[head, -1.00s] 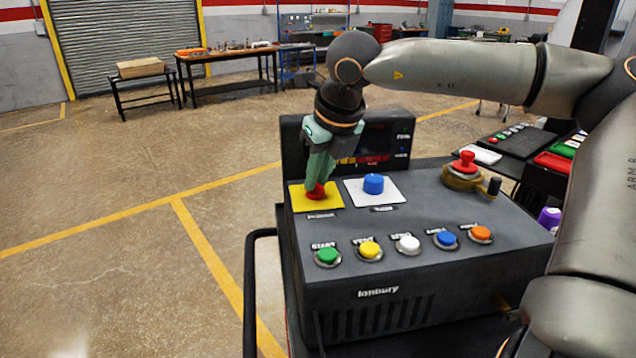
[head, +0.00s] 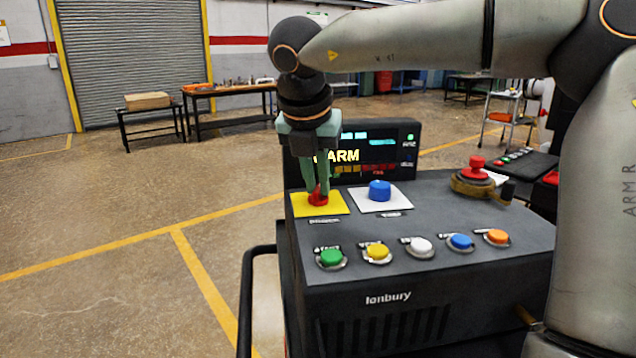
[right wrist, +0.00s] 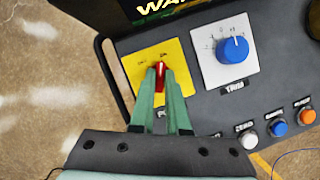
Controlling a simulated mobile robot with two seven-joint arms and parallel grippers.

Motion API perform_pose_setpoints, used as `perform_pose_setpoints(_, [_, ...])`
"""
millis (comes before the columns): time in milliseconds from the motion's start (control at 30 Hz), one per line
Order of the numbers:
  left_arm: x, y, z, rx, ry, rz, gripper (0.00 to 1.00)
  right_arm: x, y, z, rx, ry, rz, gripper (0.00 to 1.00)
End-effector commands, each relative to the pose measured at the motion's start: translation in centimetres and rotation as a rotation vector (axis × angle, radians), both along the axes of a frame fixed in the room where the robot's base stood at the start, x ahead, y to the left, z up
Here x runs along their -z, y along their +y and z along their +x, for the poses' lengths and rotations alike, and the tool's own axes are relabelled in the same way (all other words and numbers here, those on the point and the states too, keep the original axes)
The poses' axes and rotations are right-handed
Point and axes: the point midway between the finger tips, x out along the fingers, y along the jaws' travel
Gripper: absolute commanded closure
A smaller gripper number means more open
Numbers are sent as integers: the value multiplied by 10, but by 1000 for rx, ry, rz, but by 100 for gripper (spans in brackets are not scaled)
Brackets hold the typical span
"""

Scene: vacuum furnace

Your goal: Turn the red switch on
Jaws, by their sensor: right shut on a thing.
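The red switch (head: 318,195) sits on a yellow plate (head: 330,209) at the back left of the dark control console (head: 430,260). My right gripper (head: 318,193) reaches down from above with its green fingers closed around the switch. In the right wrist view the red switch (right wrist: 160,76) shows between the fingertips (right wrist: 160,80), on the yellow plate (right wrist: 172,50). The screen (head: 375,152) behind the switch is lit and shows large yellow letters, partly hidden by my gripper. My left gripper is not in view.
A blue knob (head: 380,190) on a white plate stands close right of the switch. A row of coloured buttons (head: 420,246) runs along the console's front. A red mushroom button (head: 477,164) stands at the back right. Open floor lies left.

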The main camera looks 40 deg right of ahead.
Motion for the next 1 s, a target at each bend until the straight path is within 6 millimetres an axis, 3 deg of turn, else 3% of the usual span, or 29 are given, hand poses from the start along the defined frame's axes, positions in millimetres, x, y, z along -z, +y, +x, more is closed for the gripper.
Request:
perform_pose_setpoints(300, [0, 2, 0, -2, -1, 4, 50, 0, 1, 1, 96, 1, 2, 100])
perform_pose_setpoints(767, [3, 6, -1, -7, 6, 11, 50, 0, 1, 1, 110, -1, 2, 100])
perform_pose_setpoints(800, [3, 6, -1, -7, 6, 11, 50, 0, 1, 1, 110, 0, 1, 84])
perform_pose_setpoints(1000, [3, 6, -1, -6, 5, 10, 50, 0, 0, 1, 109, 0, 1, 62])
